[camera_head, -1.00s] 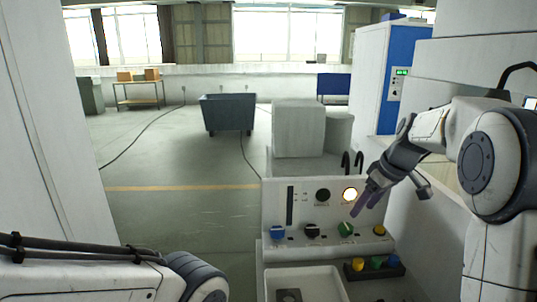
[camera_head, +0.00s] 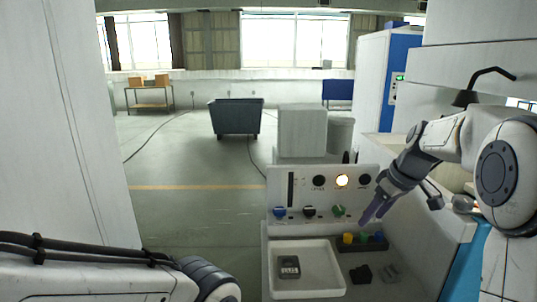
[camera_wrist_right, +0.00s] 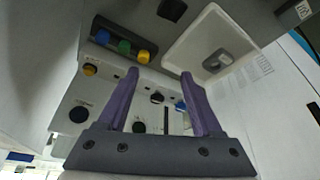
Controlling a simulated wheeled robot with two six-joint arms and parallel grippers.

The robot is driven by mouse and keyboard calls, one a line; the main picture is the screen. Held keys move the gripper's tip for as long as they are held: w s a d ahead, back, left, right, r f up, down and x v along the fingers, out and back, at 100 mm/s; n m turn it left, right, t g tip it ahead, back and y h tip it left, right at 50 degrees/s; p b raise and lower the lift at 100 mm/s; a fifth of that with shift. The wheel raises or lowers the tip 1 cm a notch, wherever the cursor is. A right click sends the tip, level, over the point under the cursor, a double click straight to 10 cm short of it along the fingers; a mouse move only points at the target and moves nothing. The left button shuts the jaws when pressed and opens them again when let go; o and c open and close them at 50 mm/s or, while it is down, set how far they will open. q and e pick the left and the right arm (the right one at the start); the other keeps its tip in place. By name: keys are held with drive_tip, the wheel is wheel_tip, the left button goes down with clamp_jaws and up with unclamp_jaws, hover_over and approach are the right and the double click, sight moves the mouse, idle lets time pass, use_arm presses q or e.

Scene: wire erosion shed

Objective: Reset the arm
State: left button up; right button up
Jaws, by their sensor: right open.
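My right arm comes in from the right in the head view. Its gripper (camera_head: 372,212) hangs in front of the right side of the control panel (camera_head: 333,196), near the green knob (camera_head: 338,211). In the right wrist view the two purple fingers (camera_wrist_right: 158,95) stand apart with nothing between them, and the panel shows behind them. In the head view my left arm lies along the bottom left, and its gripper is out of frame.
The panel has a lit lamp (camera_head: 342,181), a blue knob (camera_head: 279,212) and a black knob (camera_head: 309,211). Below are a white tray (camera_head: 336,265) holding a dark block (camera_head: 289,267), and a dark holder (camera_head: 359,246) with coloured pieces. A grey cart (camera_head: 235,117) stands on open floor behind.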

drive_tip(key=s+a+f+g, duration=0.1)
drive_tip(key=s+a+f, duration=0.1)
drive_tip(key=s+a, duration=0.45)
drive_tip(key=s+a+f+g, duration=0.1)
drive_tip(key=s+a, duration=0.3)
drive_tip(key=a, duration=0.6)
drive_tip(key=s+a+f, duration=0.1)
drive_tip(key=s+f, duration=0.1)
drive_tip(key=s, duration=0.5)
drive_tip(key=s+a+f+n+g, duration=0.1)
drive_tip(key=s+a+f, duration=0.1)
drive_tip(key=s, duration=0.5)
drive_tip(key=s+a+f+h, duration=0.1)
drive_tip(key=s+f, duration=0.1)
drive_tip(key=s, duration=0.6)
drive_tip(key=shift+a+f+g, duration=0.25)
drive_tip(key=shift+g, duration=0.15)
